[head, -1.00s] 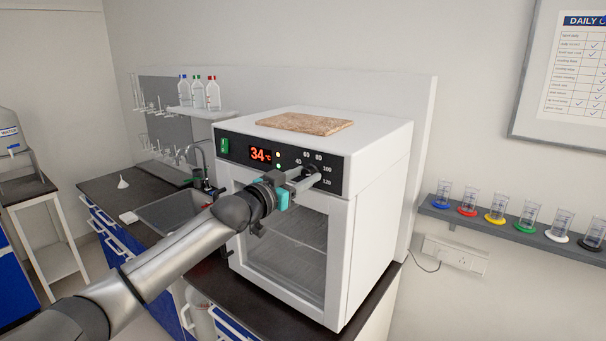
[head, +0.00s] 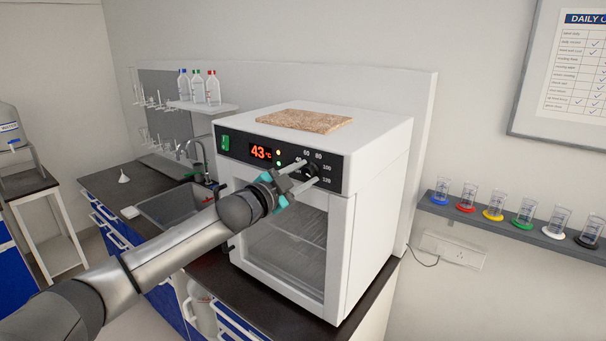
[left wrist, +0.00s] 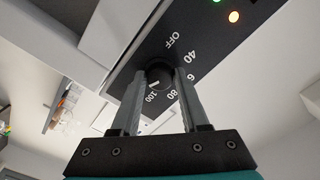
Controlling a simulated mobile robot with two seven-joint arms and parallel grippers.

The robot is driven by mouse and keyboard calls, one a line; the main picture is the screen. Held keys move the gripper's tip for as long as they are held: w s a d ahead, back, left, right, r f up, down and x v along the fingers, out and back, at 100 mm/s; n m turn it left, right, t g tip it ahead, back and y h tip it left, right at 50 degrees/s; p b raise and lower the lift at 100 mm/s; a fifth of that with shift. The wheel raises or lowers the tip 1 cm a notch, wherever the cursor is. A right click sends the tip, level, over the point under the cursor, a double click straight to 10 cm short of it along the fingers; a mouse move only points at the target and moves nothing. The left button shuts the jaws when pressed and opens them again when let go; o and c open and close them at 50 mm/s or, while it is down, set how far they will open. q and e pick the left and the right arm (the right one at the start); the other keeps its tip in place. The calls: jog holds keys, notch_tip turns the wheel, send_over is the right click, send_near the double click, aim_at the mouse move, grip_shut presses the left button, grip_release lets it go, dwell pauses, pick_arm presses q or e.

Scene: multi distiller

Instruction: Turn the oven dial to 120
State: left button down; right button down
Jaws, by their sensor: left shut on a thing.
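The white oven (head: 376,190) stands on a dark counter with its glass door shut. Its black panel holds a round black dial (head: 312,169) with printed numbers around it, 120 at lower right. The red display (head: 261,152) reads 43 °C. My left gripper (head: 310,172) is shut on the dial, one finger above and one below it. In the left wrist view the fingers flank the dial (left wrist: 159,74), whose white mark lies by the 100 label (left wrist: 152,97). The 120 label is not readable there. My right gripper is in neither view.
A brown speckled board (head: 305,121) lies on the oven. A sink (head: 180,205) with a tap is to the left, below a shelf of bottles (head: 198,90). A wall shelf (head: 510,231) with several beakers is at right.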

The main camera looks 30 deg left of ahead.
pick_arm(q)
jog(key=shift+r, duration=0.15)
dwell(0.3)
jog(key=shift+c, duration=2.2)
grip_release()
jog(key=shift+w, duration=0.1)
jog(key=shift+s+a+f, duration=0.1)
jog(key=shift+s+f, duration=0.15)
jog(key=shift+s, duration=0.4)
jog(key=s+a+b, duration=0.1)
jog(key=s+b, duration=0.1)
jog(key=s, duration=1.2)
jog(key=shift+r, duration=0.15)
